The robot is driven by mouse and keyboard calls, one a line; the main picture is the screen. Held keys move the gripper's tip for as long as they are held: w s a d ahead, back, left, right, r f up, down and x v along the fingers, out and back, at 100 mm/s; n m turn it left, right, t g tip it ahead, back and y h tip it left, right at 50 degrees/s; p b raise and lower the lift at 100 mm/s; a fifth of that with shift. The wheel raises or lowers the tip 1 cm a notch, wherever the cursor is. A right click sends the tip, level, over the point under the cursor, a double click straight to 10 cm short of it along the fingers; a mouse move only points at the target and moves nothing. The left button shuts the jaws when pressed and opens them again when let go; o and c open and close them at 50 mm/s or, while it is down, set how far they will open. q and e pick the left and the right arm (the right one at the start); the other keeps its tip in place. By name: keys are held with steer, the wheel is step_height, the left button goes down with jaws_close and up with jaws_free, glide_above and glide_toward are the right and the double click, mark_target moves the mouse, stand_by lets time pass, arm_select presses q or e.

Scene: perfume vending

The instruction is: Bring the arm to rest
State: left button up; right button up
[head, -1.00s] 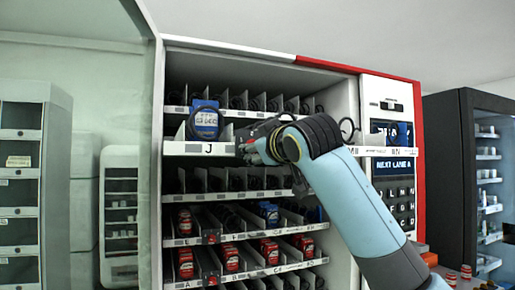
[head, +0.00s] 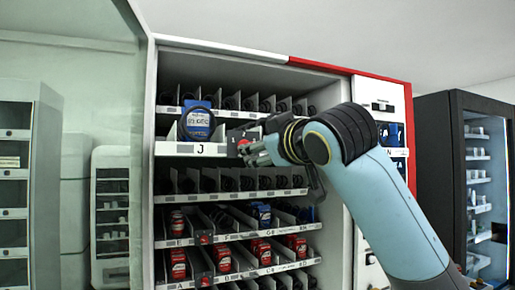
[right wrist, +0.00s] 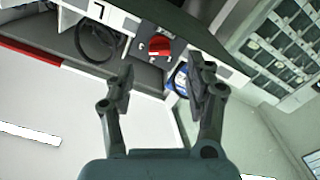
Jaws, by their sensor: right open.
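My right gripper (head: 264,153) is in front of the vending machine's pulled-out shelf, beside the lane marked J (head: 200,149). In the right wrist view its two fingers (right wrist: 160,90) stand apart with nothing between them. A red knob (right wrist: 160,46) on the shelf front lies beyond the fingertips, apart from them. A blue perfume box (head: 197,121) stands upright in lane J behind a dark coil ring; a small part of it shows in the right wrist view (right wrist: 181,80). My left gripper is not in view.
Lower shelves hold red boxes (head: 222,259) and a blue one (head: 262,214) among coils. The open glass door (head: 92,60) is at the left. A dark cabinet (head: 437,150) stands at the right. The floor space in front is mostly out of view.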

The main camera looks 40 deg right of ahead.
stand_by(0.5)
step_height(320, 180, down, 39)
steer(key=w+d+g+b, duration=0.2)
steer(key=g+b, duration=0.4)
steer(key=b, duration=0.5)
steer(key=s+f+m+g+y+b, duration=0.1)
steer(key=s+f+g+b, duration=0.15)
steer(key=f, duration=1.05)
steer(key=s+f+g+b, duration=0.2)
steer(key=s+f+b, duration=0.15)
steer(key=f, duration=1.05)
steer(key=s+a+f+g+y+b, duration=0.1)
steer(key=s+f+g+b, duration=0.1)
steer(key=s+f, duration=1)
steer(key=s+a+f+g+b, duration=0.1)
steer(key=s+f+g+b, duration=0.15)
steer(key=s+f, duration=1)
steer(key=s+a+f+m+g+y+b, duration=0.1)
steer(key=s+a+f+b, duration=0.2)
steer(key=s+f, duration=1.4)
steer(key=s+a, duration=0.1)
steer(key=s, duration=0.2)
steer(key=shift+f+m+g, duration=0.4)
